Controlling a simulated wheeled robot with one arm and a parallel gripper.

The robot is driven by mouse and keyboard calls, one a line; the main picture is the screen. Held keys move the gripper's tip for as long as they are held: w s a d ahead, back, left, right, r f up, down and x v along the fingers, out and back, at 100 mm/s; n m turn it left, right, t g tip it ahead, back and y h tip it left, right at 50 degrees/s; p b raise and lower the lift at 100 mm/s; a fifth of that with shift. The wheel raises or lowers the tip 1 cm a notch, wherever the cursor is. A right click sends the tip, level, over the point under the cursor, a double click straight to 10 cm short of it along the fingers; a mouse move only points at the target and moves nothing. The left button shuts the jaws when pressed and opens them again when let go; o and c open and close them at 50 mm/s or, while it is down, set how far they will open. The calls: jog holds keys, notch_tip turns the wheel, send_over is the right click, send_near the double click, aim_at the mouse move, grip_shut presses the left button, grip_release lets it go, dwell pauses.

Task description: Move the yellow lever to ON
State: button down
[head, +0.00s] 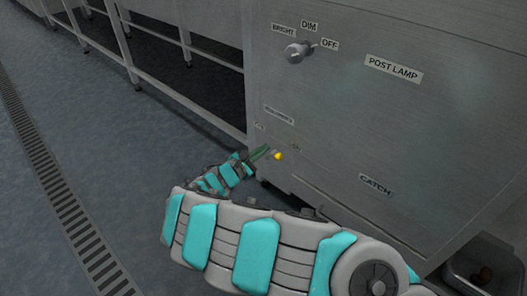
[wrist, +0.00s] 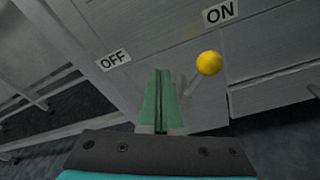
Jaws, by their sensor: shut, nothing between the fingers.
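The yellow lever (wrist: 209,63) has a round yellow knob on a short grey stem, on the front of a metal cabinet. In the wrist view its knob sits just below the ON label (wrist: 220,12), clearly nearer to it than to the OFF label (wrist: 115,59). The knob also shows in the head view (head: 278,156). My gripper (wrist: 160,75) has green fingers, shut together and empty. They are left of the knob, on the OFF side, close to the stem. I cannot tell whether they touch it. In the head view my gripper (head: 262,151) is just left of the knob.
Above on the cabinet (head: 440,110) is a grey knob (head: 297,52) marked BRIGHT, DIM and OFF, beside a POST LAMP label (head: 394,68). A CATCH label (head: 376,184) is lower right. A metal rack (head: 160,33) stands at left. A floor drain (head: 62,195) runs along open floor.

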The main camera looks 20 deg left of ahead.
jog(key=f+p+v, duration=0.1)
jog(key=v, duration=0.8)
jog(key=shift+s+f, duration=0.2)
jog(key=shift+s, duration=0.35)
